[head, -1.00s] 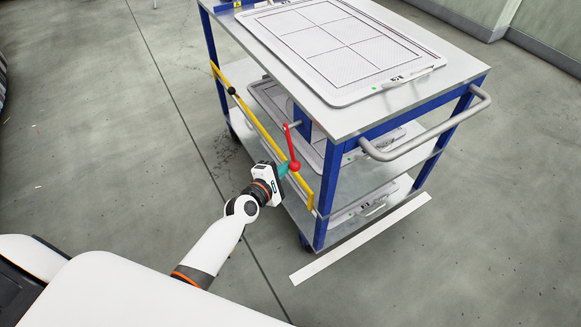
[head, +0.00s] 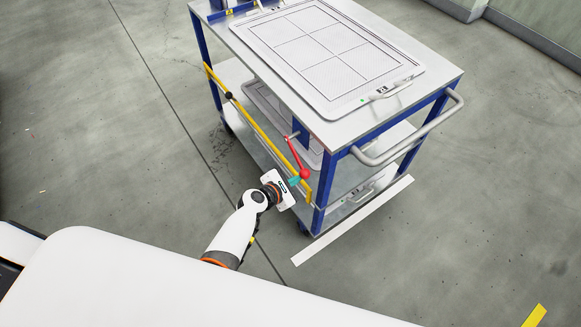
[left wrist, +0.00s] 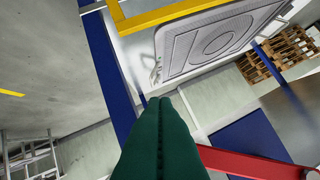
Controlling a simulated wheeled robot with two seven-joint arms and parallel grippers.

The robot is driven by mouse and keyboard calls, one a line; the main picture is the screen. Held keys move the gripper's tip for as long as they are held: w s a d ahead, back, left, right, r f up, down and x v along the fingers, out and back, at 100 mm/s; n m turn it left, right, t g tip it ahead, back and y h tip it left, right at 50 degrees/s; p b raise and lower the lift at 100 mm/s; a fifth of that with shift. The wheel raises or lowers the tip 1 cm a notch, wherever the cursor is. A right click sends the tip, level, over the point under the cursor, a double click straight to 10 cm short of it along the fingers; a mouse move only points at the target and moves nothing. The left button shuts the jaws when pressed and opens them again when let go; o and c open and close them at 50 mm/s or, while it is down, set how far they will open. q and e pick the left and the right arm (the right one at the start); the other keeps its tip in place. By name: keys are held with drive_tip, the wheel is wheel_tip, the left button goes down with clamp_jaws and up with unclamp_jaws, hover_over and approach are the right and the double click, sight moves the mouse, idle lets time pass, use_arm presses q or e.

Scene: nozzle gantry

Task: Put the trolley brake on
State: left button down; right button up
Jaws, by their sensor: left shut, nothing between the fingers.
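The trolley (head: 330,175) has a blue frame and grey shelves. On its left side is a red brake lever (head: 294,153), slanting down and right from a grey pivot to a red round knob (head: 305,173). My left gripper (head: 295,181) is at the knob, just left of and below it, its teal fingers shut; I cannot tell whether they touch it. In the left wrist view the shut green fingers (left wrist: 160,105) have nothing between them. The red lever (left wrist: 255,163) crosses at the lower right, beside the fingers. My right gripper is not in view.
A yellow bar (head: 254,126) runs along the trolley's left side, close to the lever. A grey push handle (head: 412,140) sticks out at the right end. A white floor strip (head: 350,222) lies in front. The floor at left is clear. A pallet (left wrist: 278,55) shows in the wrist view.

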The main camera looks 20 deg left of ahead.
use_arm(q)
drive_tip(key=shift+s+d+r+n+g+h+p, duration=0.2)
drive_tip(key=shift+d+r+n+g+h+p, duration=0.15)
drive_tip(key=shift+r+p, duration=0.45)
drive_tip(key=shift+s+d+r+n+g+h+p, duration=0.1)
drive_tip(key=shift+s+d+r+n+h+p, duration=0.3)
drive_tip(key=shift+p, duration=0.65)
drive_tip(key=shift+s+d+r+n+g+h+p, duration=0.2)
drive_tip(key=shift+r+n+p, duration=0.35)
drive_tip(key=shift+p, duration=0.4)
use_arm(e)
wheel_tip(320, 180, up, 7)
use_arm(q)
drive_tip(key=shift+w+r, duration=0.1)
drive_tip(key=shift+w, duration=0.1)
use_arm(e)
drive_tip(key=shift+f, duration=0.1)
